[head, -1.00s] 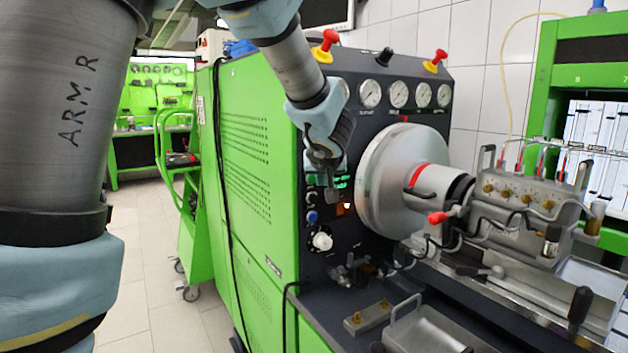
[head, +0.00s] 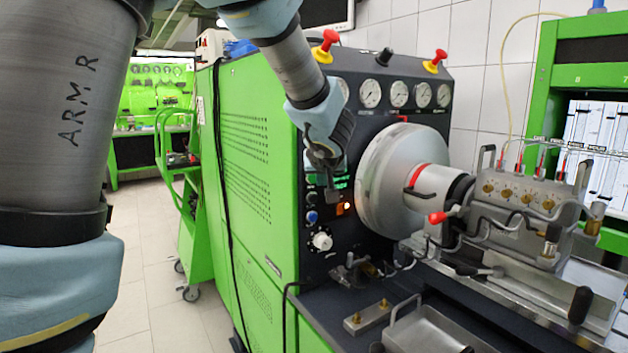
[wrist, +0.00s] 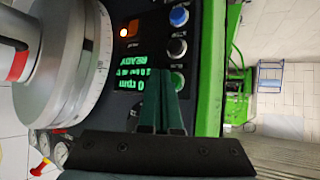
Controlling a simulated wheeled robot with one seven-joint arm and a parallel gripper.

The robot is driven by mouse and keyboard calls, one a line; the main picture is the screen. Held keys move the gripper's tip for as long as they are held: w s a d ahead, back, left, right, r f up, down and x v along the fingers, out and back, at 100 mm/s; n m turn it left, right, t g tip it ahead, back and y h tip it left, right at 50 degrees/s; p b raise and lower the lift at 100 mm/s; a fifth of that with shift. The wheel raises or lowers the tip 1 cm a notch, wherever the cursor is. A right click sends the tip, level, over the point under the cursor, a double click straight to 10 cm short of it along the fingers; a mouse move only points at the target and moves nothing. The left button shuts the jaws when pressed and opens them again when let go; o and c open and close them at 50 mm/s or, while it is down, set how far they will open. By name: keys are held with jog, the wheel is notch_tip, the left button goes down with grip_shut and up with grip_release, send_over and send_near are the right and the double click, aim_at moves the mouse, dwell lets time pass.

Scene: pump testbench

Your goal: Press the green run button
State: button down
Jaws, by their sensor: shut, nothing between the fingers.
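The green run button (wrist: 178,80) shows in the wrist view on the dark control panel, just right of my fingertips and partly covered by them. I cannot tell whether they touch it. My gripper (wrist: 160,95) is shut and empty, with its fingers pointing at the panel. In the head view my gripper (head: 333,195) hangs in front of the panel, left of the large silver disc. A black button (wrist: 177,47) and a blue button (wrist: 180,16) line up with the green one. The display (wrist: 138,80) beside them shows green text reading READY and 0 rpm.
The silver graduated disc (head: 392,185) stands close to the right of my gripper. An orange lit switch (wrist: 125,32) and a white knob (head: 322,240) are also on the panel. Gauges (head: 370,93) and red knobs sit above.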

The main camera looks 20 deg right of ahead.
jog(key=shift+w+a+b, duration=0.1)
jog(key=shift+w+b, duration=0.35)
jog(key=shift+b, duration=0.1)
